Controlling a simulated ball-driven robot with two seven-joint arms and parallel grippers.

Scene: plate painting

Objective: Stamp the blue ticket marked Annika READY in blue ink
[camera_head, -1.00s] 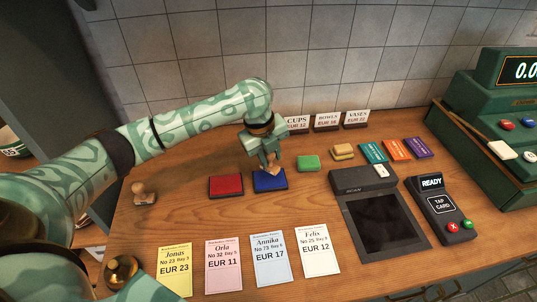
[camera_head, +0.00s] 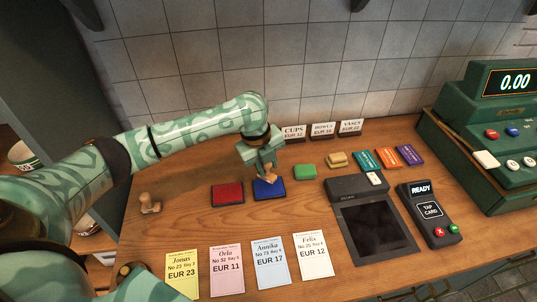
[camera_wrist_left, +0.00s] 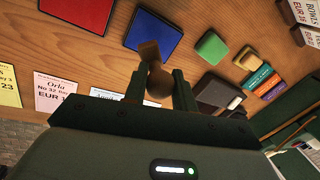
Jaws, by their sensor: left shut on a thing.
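My left gripper (camera_head: 266,168) is shut on a wooden stamp (camera_head: 269,179), held at the blue ink pad (camera_head: 281,191). The wrist view also shows the stamp (camera_wrist_left: 151,62) between the fingers, in front of the blue pad (camera_wrist_left: 156,30). I cannot tell whether its face touches the pad. The blue ticket marked Annika (camera_head: 271,267) lies flat near the counter's front edge, between the pink Orla ticket (camera_head: 227,272) and the white Felix ticket (camera_head: 315,256). No stamp mark shows on it. My right gripper is not in view.
A red ink pad (camera_head: 227,194) lies left of the blue one, a green block (camera_head: 305,172) right of it. A second wooden stamp (camera_head: 149,204) stands at the left. The scanner (camera_head: 372,226) and card terminal (camera_head: 429,210) stand right. Bare wood separates pads from tickets.

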